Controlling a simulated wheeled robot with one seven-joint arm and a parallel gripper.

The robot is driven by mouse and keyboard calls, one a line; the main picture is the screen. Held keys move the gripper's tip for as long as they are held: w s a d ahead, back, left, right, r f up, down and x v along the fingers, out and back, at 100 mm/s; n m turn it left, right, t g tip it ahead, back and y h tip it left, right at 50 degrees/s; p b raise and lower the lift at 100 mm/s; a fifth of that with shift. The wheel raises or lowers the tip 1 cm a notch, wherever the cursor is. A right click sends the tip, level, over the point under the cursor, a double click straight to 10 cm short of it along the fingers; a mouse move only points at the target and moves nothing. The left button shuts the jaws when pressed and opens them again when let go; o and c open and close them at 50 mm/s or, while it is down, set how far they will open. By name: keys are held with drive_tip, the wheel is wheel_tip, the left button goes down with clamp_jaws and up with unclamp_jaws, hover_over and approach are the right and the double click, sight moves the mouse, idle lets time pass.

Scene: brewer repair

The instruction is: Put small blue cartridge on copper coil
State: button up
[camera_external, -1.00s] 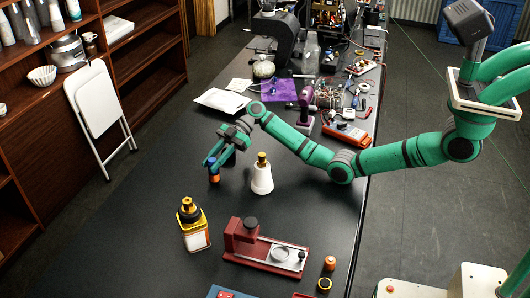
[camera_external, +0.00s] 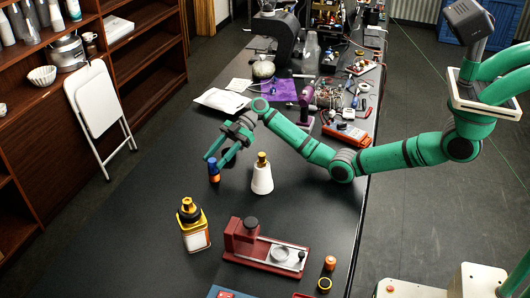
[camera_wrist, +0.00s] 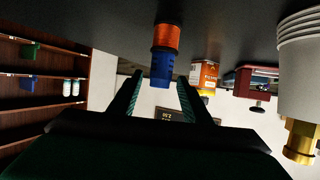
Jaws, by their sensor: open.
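The small blue cartridge (camera_external: 214,166) stands upright on the copper coil (camera_external: 214,179), left of the white cone-shaped bottle on the dark table. The wrist view is upside down; there the blue cartridge (camera_wrist: 160,70) sits against the orange windings of the copper coil (camera_wrist: 167,38) and looks in line with them. My gripper (camera_external: 220,159) is open and empty beside the cartridge's upper part. In the wrist view my gripper's fingertips (camera_wrist: 160,82) are spread on either side of the cartridge's end, with gaps to both.
The white bottle with a gold cap (camera_external: 262,180) stands close on the right. A yellow bottle (camera_external: 194,228) and a red device (camera_external: 265,247) stand nearer the camera. Tools and wires crowd the table's far part. The table left of the coil is clear.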

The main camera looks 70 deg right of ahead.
drive_tip(key=v, duration=1)
drive_tip(key=shift+w, duration=0.1)
